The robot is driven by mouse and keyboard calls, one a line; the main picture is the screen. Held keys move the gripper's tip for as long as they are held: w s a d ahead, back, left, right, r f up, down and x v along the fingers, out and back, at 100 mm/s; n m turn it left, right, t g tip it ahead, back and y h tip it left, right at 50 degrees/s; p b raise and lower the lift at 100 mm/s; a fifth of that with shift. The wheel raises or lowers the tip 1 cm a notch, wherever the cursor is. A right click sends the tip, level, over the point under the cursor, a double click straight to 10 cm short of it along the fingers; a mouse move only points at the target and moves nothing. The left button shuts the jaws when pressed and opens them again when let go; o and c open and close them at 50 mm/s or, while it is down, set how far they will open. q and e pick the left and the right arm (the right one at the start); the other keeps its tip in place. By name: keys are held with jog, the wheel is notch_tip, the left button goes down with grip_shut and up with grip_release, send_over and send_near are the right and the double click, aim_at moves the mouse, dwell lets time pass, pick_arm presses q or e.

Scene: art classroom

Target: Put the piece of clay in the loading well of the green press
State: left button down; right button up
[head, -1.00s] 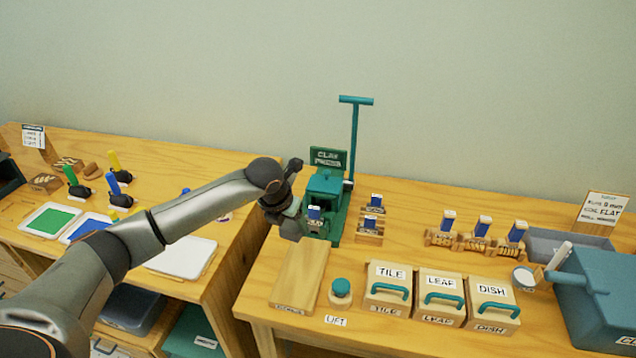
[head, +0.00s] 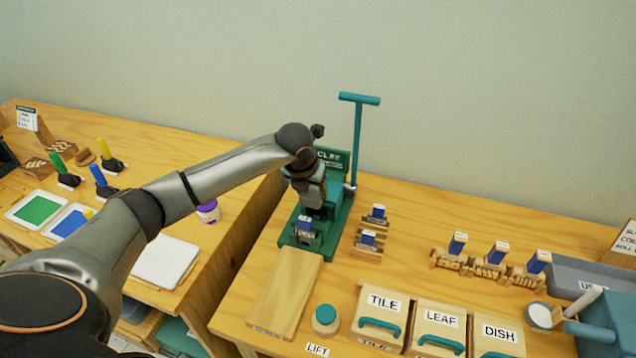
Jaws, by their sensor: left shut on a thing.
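The green press (head: 331,222) stands at the left of the right-hand table, with its sign behind and a tall teal T-shaped lever (head: 357,140) at its right. My left gripper (head: 311,202) points down over the middle of the press and covers the place where a loading well could be. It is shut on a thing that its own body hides. I cannot make out the piece of clay in this view. My right gripper is not in view.
A wooden board (head: 281,293) lies in front of the press, beside a teal LIFT button (head: 325,316). Small tagged blocks (head: 368,240) stand close to the right. TILE (head: 384,304), LEAF and DISH boxes line the front. The table's middle is fairly clear.

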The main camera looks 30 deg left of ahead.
pick_arm(q)
jog(key=shift+f, duration=0.5)
jog(key=shift+s+f, duration=0.15)
jog(key=shift+f, duration=0.6)
notch_tip(320, 180, down, 3)
jog(key=shift+r+b, duration=0.1)
jog(key=shift+b, duration=0.65)
jog(key=shift+f+b, duration=1.65)
jog(key=shift+f, duration=0.15)
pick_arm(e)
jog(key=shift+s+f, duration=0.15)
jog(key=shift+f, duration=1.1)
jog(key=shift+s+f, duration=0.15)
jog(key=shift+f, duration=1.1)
pick_arm(q)
grip_release()
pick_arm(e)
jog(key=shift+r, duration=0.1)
